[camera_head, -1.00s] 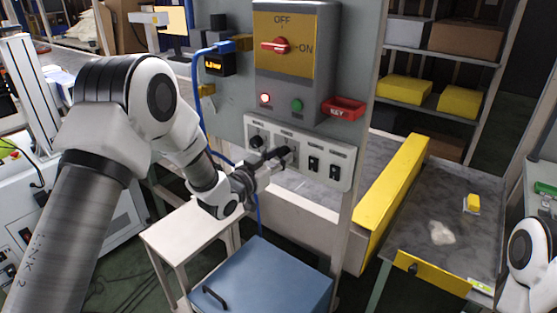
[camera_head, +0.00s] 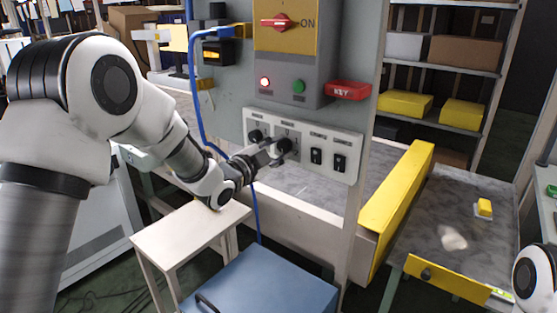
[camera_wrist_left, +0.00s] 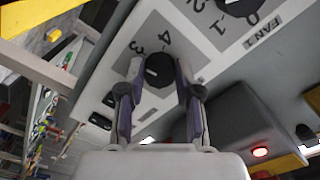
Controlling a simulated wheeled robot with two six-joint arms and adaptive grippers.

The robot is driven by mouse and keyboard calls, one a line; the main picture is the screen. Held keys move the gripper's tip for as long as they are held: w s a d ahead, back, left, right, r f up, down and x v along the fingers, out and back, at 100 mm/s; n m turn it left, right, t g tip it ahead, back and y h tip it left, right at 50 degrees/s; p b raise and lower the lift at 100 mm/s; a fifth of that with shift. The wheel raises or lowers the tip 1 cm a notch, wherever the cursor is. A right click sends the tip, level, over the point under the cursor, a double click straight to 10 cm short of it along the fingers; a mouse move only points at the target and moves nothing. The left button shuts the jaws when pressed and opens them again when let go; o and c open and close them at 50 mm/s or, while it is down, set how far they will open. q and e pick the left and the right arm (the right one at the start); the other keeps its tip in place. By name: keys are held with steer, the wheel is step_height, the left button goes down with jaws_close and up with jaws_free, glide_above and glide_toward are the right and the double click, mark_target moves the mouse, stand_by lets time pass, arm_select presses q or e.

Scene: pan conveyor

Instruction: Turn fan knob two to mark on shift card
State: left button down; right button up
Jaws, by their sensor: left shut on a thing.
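The white control panel (camera_head: 328,143) on the grey post carries two round black knobs side by side. The left knob (camera_head: 256,136) stands free; in the wrist view the free knob (camera_wrist_left: 240,6) is near a "FAN 1" label. My left gripper (camera_head: 276,151) is shut on the second knob (camera_head: 284,146), its fingers on either side. The held knob also shows in the wrist view (camera_wrist_left: 159,70), with printed numbers 4 and 3 close by. Its pointer direction is unclear. I cannot make out a shift card. My right gripper is out of view.
Two black rocker switches (camera_head: 316,156) sit right of the knobs. Above are a red-handled rotary switch (camera_head: 280,23), a lit red lamp (camera_head: 264,82), a green button (camera_head: 299,87) and a red KEY box (camera_head: 347,91). A blue cabinet (camera_head: 275,285) and white stool (camera_head: 190,232) stand below.

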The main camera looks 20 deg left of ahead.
arm_select(q)
steer(key=shift+f+m+b, duration=0.1)
steer(key=shift+m+b, duration=0.45)
steer(key=shift+m, duration=0.15)
steer(key=c, duration=0.8)
jaws_free()
steer(key=v, duration=1.2)
